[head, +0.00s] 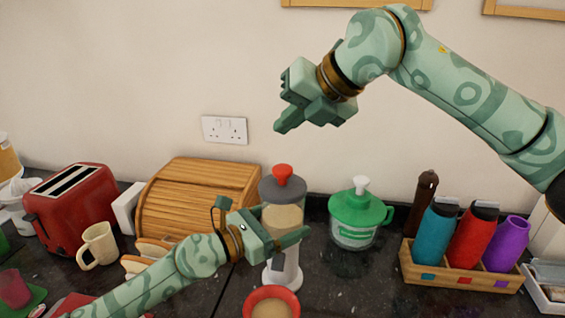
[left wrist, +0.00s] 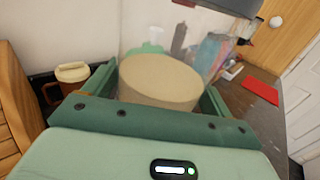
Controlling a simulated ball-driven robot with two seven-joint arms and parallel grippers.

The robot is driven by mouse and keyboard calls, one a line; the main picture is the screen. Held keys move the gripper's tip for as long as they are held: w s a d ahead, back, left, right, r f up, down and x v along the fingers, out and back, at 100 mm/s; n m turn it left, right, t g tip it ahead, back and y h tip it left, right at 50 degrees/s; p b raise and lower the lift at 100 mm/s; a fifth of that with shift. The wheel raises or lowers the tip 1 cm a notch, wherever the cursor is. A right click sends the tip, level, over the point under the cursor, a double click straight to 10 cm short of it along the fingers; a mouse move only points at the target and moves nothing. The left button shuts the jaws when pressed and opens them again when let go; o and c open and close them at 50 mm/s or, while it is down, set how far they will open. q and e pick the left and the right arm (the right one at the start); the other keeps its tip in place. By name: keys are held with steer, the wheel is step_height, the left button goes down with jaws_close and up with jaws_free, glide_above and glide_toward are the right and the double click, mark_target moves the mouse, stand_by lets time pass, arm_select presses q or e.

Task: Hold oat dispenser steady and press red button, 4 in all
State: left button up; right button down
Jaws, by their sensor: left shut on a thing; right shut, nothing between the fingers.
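The oat dispenser (head: 284,215) stands upright on the dark counter, with a clear body of oats, a grey lid and a red button (head: 283,171) on top. My left gripper (head: 283,238) is shut on the dispenser's body from the left. In the left wrist view the oats (left wrist: 160,80) show between the fingers. A red bowl (head: 272,302) with oats in it sits at the dispenser's foot, partly cut off by the frame. My right gripper (head: 281,128) is shut and empty, raised above the dispenser and apart from the button.
A wooden bread bin (head: 195,195), red toaster (head: 72,205) and cream mug (head: 98,245) stand on the left. A green-lidded container (head: 358,212) stands right of the dispenser. A wooden crate (head: 460,280) holds teal, red and purple bottles.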

arm_select(q)
steer(key=o, duration=1.4)
steer(key=shift+c, duration=0.2)
steer(key=shift+a, duration=0.1)
